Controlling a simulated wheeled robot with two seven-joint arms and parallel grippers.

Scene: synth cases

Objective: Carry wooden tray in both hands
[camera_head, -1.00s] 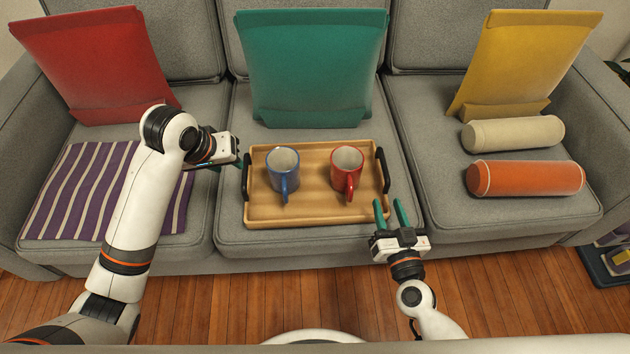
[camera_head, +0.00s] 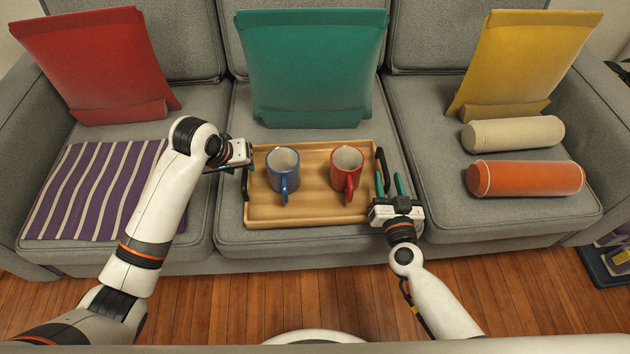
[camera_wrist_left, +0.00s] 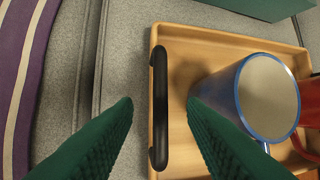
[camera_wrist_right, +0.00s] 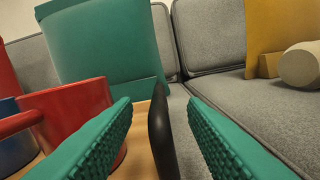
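The wooden tray (camera_head: 320,210) lies flat on the middle sofa cushion, with a black handle at each short end. A blue mug (camera_head: 284,168) and a red mug (camera_head: 346,168) stand upright on it. My left gripper (camera_head: 243,168) is at the tray's left end; in the left wrist view its open green fingers (camera_wrist_left: 160,105) lie either side of the left black handle (camera_wrist_left: 159,108). My right gripper (camera_head: 392,185) is at the right end; in the right wrist view its open fingers (camera_wrist_right: 158,105) have the right black handle (camera_wrist_right: 160,130) between them. Contact with either handle is not visible.
A striped purple cloth (camera_head: 95,190) lies on the left cushion. A cream bolster (camera_head: 513,134) and an orange bolster (camera_head: 525,178) lie on the right cushion. Red (camera_head: 95,60), teal (camera_head: 312,65) and yellow (camera_head: 525,60) pillows lean on the backrest.

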